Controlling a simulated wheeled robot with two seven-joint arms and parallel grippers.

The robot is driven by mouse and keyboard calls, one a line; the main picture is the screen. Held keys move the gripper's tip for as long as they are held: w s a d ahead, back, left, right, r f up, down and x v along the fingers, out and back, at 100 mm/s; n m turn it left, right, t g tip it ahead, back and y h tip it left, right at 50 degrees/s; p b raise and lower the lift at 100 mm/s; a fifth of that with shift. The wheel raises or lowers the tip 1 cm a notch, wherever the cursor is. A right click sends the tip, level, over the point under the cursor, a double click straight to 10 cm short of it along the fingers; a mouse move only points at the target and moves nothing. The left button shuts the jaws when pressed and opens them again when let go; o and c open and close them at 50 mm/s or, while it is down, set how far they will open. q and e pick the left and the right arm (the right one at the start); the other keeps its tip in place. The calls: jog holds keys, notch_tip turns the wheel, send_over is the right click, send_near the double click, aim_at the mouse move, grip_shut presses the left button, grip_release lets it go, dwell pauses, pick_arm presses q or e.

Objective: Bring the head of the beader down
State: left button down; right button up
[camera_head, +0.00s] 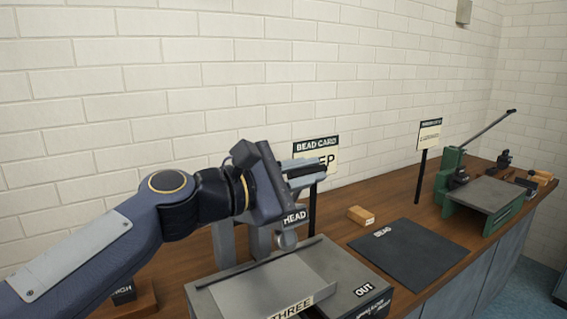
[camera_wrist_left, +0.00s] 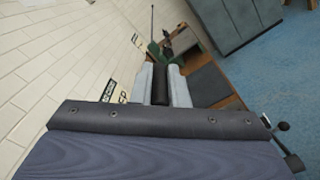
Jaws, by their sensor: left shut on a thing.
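The beader is a grey machine on the wooden bench, with a flat bed (camera_head: 265,288) marked THREE and OUT. Its head, labelled HEAD (camera_head: 294,217), stands above the bed, partly hidden behind my left gripper. My left gripper (camera_head: 305,168) is at the top of the beader, beside the BEAD CARD sign. In the left wrist view its two pale fingers (camera_wrist_left: 161,84) are closed on a dark bar (camera_wrist_left: 160,85), which looks like a handle of the beader. My right gripper is not in view.
A dark mat labelled BEAD (camera_head: 410,252) and a small wooden block (camera_head: 361,215) lie right of the beader. A BEAD CARD sign (camera_head: 317,157) stands close behind the gripper. A green lever machine (camera_head: 482,195) stands at the far right, and a brick wall runs behind.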

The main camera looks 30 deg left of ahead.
pick_arm(q)
jog(key=s+d+f+m+b, duration=0.1)
jog(key=d+f+m+b, duration=0.1)
jog(key=f+b, duration=0.3)
jog(key=s+d+f+m+b, duration=0.1)
jog(key=d+f+m+b, duration=0.1)
jog(key=f+b, duration=0.4)
jog(key=shift+s+d+f+m, duration=0.35)
jog(key=shift+d+f, duration=0.5)
jog(key=shift+f, duration=0.8)
jog(key=c, duration=1.8)
grip_release()
jog(key=shift+f, duration=0.1)
jog(key=o, duration=0.4)
jog(key=shift+a, duration=0.1)
jog(key=shift+c, duration=0.2)
jog(key=shift+s+r, duration=0.1)
jog(key=shift+r, duration=0.15)
jog(key=p+v, duration=0.1)
jog(key=v, duration=0.6)
jog(key=shift+s+a, duration=0.2)
jog(key=shift+s, duration=0.1)
